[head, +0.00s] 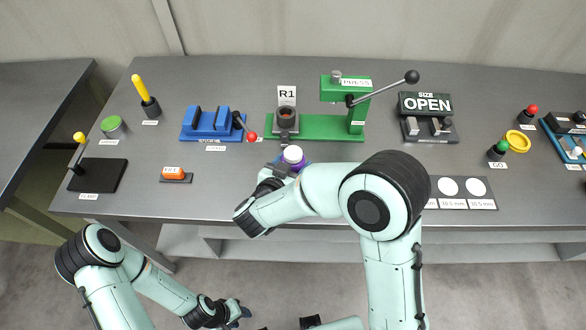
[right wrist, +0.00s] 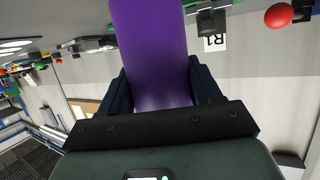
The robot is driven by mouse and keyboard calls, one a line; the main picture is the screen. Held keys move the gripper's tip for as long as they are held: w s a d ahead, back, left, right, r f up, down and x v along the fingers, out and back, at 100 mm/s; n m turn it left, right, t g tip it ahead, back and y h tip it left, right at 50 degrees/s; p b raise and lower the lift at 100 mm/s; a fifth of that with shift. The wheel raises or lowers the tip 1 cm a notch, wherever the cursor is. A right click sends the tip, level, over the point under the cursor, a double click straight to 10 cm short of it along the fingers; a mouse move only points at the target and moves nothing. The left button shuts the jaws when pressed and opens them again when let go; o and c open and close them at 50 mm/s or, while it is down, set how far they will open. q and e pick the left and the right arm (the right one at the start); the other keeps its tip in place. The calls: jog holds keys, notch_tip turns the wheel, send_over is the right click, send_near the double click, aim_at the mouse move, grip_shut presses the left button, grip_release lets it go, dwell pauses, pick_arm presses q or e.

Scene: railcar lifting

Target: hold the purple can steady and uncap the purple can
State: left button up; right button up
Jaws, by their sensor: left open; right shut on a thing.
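The purple can (head: 297,166) shows at the front middle of the table, in front of the green press, with a white cap (head: 292,153) on its top. My right gripper (head: 277,172) is shut on the can, and my own wrist hides part of it. In the right wrist view, the purple can (right wrist: 155,50) fills the space between the two dark fingers (right wrist: 160,88); its cap is out of that view. I cannot tell whether the can touches the table. My left gripper (head: 240,312) is open and empty, low in front of the table, away from the can.
The green press (head: 318,127) with its lever and the R1 sign (head: 287,93) stand behind the can. A blue cradle (head: 208,124) with a red-knobbed lever is to the left. An orange button (head: 173,172) sits front left. A dark OPEN stand (head: 428,118) is right.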

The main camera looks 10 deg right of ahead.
pick_arm(q)
jog(key=w+r+p, duration=0.2)
jog(key=w+r, duration=0.1)
pick_arm(e)
notch_tip(320, 180, up, 17)
pick_arm(q)
jog(key=shift+s, duration=0.1)
pick_arm(e)
jog(key=shift+f, duration=0.15)
jog(key=o, duration=0.6)
jog(key=c, duration=0.9)
